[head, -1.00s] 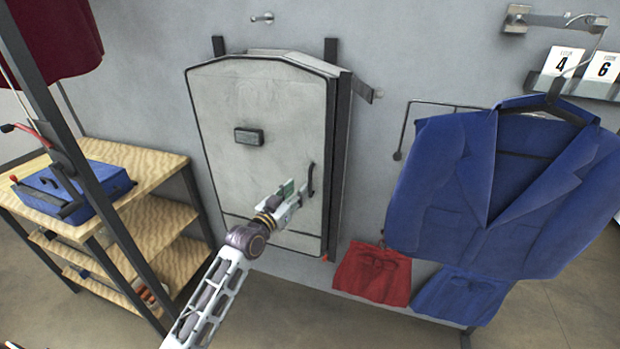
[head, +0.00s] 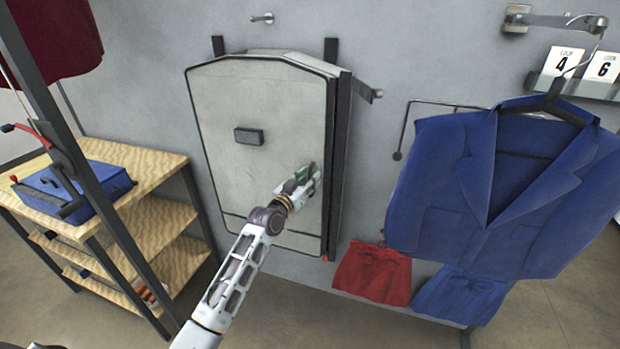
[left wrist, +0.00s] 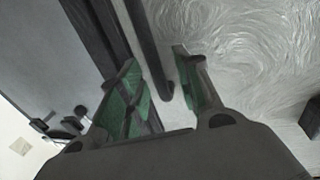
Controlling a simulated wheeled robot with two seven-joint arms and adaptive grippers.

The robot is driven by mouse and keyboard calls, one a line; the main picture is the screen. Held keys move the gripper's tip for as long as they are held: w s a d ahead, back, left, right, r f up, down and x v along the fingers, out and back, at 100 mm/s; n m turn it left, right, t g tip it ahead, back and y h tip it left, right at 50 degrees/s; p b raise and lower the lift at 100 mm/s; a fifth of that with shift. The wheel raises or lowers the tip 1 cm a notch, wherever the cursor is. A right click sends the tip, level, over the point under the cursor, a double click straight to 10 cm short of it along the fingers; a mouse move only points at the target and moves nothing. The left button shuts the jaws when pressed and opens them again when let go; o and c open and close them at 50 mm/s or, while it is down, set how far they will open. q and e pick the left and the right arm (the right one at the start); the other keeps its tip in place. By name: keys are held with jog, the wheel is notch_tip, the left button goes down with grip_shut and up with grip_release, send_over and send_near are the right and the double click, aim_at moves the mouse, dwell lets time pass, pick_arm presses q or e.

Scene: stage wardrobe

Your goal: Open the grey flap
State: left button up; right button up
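The grey flap (head: 265,110) is a large pale panel with a dark rim, mounted on the grey wall. It looks shut against its frame. A dark upright handle near its right edge is mostly hidden by my gripper in the head view; its bar (left wrist: 150,45) shows in the left wrist view. My left gripper (head: 306,182) is at the handle, in front of the flap. In the left wrist view its green-padded fingers (left wrist: 160,92) are apart, with the end of the bar between them. I see no clear contact. My right gripper is not in view.
A small dark block (head: 249,136) sits on the flap. A blue jacket (head: 480,200) and red cloth (head: 372,272) hang to the right. A wooden shelf (head: 150,180) with a blue toolbox (head: 85,185) stands left, behind a dark post. Bare floor lies below the flap.

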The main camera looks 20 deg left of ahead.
pick_arm(q)
jog(key=shift+w+d, duration=0.1)
jog(key=shift+w, duration=0.5)
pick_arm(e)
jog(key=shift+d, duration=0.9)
pick_arm(q)
jog(key=c, duration=0.7)
grip_shut()
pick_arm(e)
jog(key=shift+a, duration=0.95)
